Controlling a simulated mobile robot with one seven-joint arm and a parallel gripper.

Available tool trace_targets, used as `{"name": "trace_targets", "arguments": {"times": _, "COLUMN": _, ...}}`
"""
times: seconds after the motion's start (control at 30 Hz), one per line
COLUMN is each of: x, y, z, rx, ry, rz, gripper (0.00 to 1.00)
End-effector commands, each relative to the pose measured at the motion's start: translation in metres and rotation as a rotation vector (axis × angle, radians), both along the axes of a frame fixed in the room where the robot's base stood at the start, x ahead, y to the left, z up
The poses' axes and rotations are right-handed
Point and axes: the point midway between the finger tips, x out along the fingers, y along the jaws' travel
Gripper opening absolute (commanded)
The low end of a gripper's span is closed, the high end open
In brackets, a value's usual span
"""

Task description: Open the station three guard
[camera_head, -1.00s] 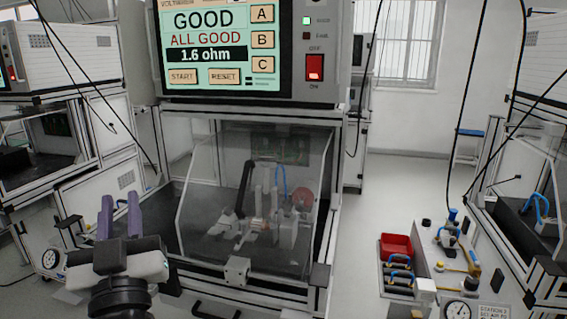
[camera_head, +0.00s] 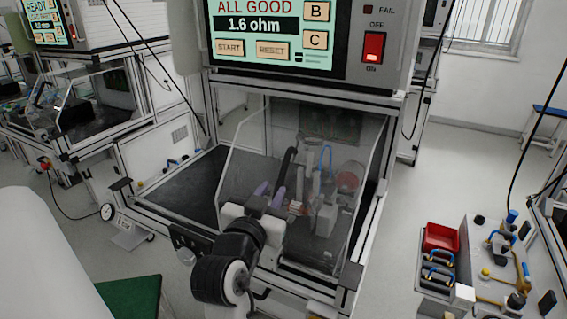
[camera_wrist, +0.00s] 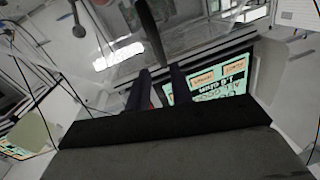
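The clear guard (camera_head: 236,160) stands closed over the station below the large tester screen. I cannot read a station number on it. A black bar (camera_head: 287,163) slants up at the guard's front; whether it is the guard's handle or lies behind the panel I cannot tell. My gripper (camera_head: 270,190) is at the guard's front, with its two purple fingers apart beside the lower end of the bar. In the wrist view, the gripper (camera_wrist: 160,85) has an empty-looking gap, and a dark bar (camera_wrist: 150,30) reaches toward it. Contact cannot be told.
The tester screen (camera_head: 270,30) above reads "ALL GOOD" and 1.6 ohm. A fixture with a blue loop (camera_head: 326,157) shows through the guard. At right, a table holds a red bin (camera_head: 440,238) and tools. Another station (camera_head: 75,110) stands at left. Open floor lies between.

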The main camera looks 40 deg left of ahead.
Motion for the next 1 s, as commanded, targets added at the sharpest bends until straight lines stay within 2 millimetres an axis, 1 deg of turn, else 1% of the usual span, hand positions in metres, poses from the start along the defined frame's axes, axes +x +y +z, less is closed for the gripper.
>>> {"name": "trace_targets", "arguments": {"times": 0.03, "x": 0.011, "y": 0.004, "z": 0.003, "rx": -0.002, "ry": 0.001, "rz": -0.004, "gripper": 0.22}}
{"name": "trace_targets", "arguments": {"times": 0.2, "x": 0.043, "y": 0.017, "z": 0.002, "rx": -0.001, "ry": 0.001, "rz": -0.003, "gripper": 0.22}}
{"name": "trace_targets", "arguments": {"times": 0.3, "x": 0.058, "y": 0.023, "z": 0.002, "rx": 0.000, "ry": 0.000, "rz": -0.001, "gripper": 0.22}}
{"name": "trace_targets", "arguments": {"times": 0.4, "x": 0.068, "y": 0.028, "z": 0.001, "rx": 0.000, "ry": 0.000, "rz": 0.000, "gripper": 0.22}}
{"name": "trace_targets", "arguments": {"times": 0.57, "x": 0.076, "y": 0.031, "z": 0.000, "rx": 0.001, "ry": 0.000, "rz": 0.001, "gripper": 0.22}}
{"name": "trace_targets", "arguments": {"times": 0.83, "x": 0.077, "y": 0.031, "z": 0.000, "rx": 0.001, "ry": -0.001, "rz": 0.001, "gripper": 0.22}}
{"name": "trace_targets", "arguments": {"times": 1.0, "x": 0.077, "y": 0.031, "z": 0.000, "rx": 0.001, "ry": -0.001, "rz": 0.001, "gripper": 0.00}}
